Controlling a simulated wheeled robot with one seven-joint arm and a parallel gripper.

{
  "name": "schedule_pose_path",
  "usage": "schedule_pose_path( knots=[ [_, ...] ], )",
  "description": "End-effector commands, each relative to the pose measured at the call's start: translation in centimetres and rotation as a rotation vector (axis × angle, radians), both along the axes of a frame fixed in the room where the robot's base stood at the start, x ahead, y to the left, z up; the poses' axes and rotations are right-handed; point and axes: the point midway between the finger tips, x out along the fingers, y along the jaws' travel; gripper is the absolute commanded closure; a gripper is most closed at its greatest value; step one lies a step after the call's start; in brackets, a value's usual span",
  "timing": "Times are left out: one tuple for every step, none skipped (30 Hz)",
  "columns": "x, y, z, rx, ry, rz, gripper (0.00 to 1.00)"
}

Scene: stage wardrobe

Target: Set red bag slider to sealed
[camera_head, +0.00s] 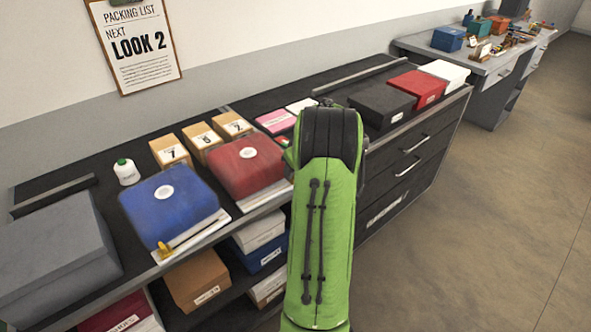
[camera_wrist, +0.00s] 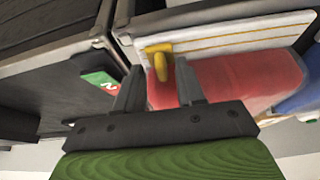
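The red bag (camera_head: 245,168), with a round white label, lies on the dark counter. It also shows in the wrist view (camera_wrist: 225,82), beside a white strip (camera_wrist: 235,38) with orange lines. A yellow slider (camera_wrist: 160,60) sits near the left end of that strip in the wrist view. My gripper (camera_wrist: 158,75) is open, with its two fingers apart and the slider seen between and just beyond their tips. I cannot tell whether they touch it. In the head view my green arm hides the gripper and the red bag's slider.
A blue bag (camera_head: 168,203) with its own yellow slider (camera_head: 163,250) lies left of the red bag. Small numbered boxes (camera_head: 201,137) stand behind. A black box (camera_head: 382,104) is to the right. A green and red card (camera_wrist: 103,82) lies near my fingers.

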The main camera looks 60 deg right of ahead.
Motion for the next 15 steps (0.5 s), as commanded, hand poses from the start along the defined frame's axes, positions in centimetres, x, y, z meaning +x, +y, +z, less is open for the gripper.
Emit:
schedule_pose_path(
  knots=[
    [-0.1,0.0,0.3,0.000,-0.001,0.000,0.62],
    [-0.2,0.0,0.6,-0.001,-0.001,0.000,0.62],
    [-0.4,0.1,1.1,-0.001,-0.001,0.000,0.62],
    [-0.6,0.2,1.7,-0.001,-0.001,0.000,0.62],
    [-0.8,0.2,2.4,-0.003,-0.001,-0.002,0.62],
    [-1.2,0.3,3.4,-0.004,-0.002,-0.002,0.62],
    [-1.5,0.4,4.3,-0.004,-0.002,-0.002,0.62],
    [-1.8,0.6,5.1,-0.004,-0.003,-0.001,0.62],
    [-2.2,0.7,6.2,-0.005,-0.003,-0.002,0.62],
    [-2.6,0.8,7.0,-0.004,-0.002,-0.002,0.62],
    [-2.9,0.9,7.9,-0.005,-0.003,-0.002,0.62],
    [-3.3,1.1,8.9,-0.004,-0.002,-0.002,0.62],
    [-3.6,1.1,9.7,-0.005,-0.001,-0.003,0.62],
    [-3.9,1.3,10.4,-0.004,-0.001,-0.002,0.62],
    [-4.3,1.4,11.4,-0.005,-0.001,-0.003,0.62]
  ],
)
